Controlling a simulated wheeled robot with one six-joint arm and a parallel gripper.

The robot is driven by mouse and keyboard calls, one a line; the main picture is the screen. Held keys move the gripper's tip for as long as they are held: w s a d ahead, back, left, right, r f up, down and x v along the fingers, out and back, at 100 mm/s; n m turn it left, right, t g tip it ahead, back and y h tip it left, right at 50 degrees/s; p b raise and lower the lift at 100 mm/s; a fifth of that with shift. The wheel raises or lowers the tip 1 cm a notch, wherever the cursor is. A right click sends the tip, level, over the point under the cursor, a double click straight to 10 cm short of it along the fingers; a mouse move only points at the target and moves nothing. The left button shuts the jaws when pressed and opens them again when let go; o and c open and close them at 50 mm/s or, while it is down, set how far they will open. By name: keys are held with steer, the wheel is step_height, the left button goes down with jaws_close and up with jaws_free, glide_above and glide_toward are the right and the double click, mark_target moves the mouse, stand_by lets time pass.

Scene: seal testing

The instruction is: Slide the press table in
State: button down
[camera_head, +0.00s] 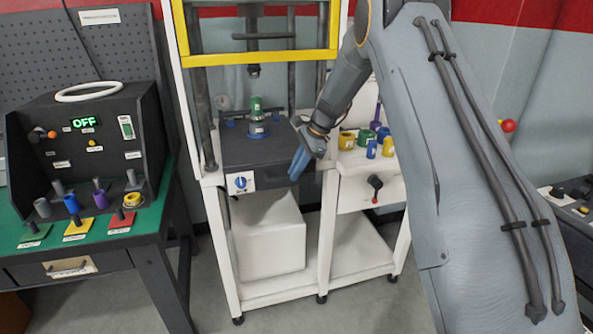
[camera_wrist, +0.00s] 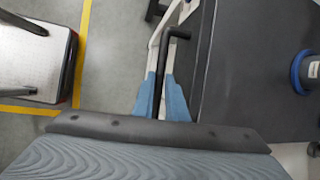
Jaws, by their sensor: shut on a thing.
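The press table (camera_head: 240,155) is a dark slab in the white-framed press, protruding toward the front under the yellow frame. A blue fixture (camera_head: 257,131) with a green cylinder (camera_head: 257,105) stands upright on it. My gripper (camera_head: 296,170) is at the table's front right corner, its blue fingers pointing down. In the wrist view, my gripper (camera_wrist: 160,97) is shut on a black bar handle (camera_wrist: 161,65) beside the edge of the press table (camera_wrist: 240,70). Part of the blue fixture (camera_wrist: 300,72) shows at the right.
The yellow frame (camera_head: 258,58) and a press rod (camera_head: 254,70) are above the table. Coloured parts (camera_head: 372,148) stand on the white shelf at right. A dark test console (camera_head: 90,140) is on the green bench at left. A white box (camera_head: 268,240) sits below.

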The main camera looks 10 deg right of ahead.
steer(key=shift+w+r, duration=0.1)
steer(key=shift+w, duration=0.15)
steer(key=c, duration=1.8)
jaws_free()
steer(key=shift+w, duration=0.1)
steer(key=shift+o, duration=0.2)
steer(key=b+v, duration=0.2)
steer(key=v, duration=0.5)
steer(key=shift+r, duration=0.35)
steer(key=shift+d, duration=0.15)
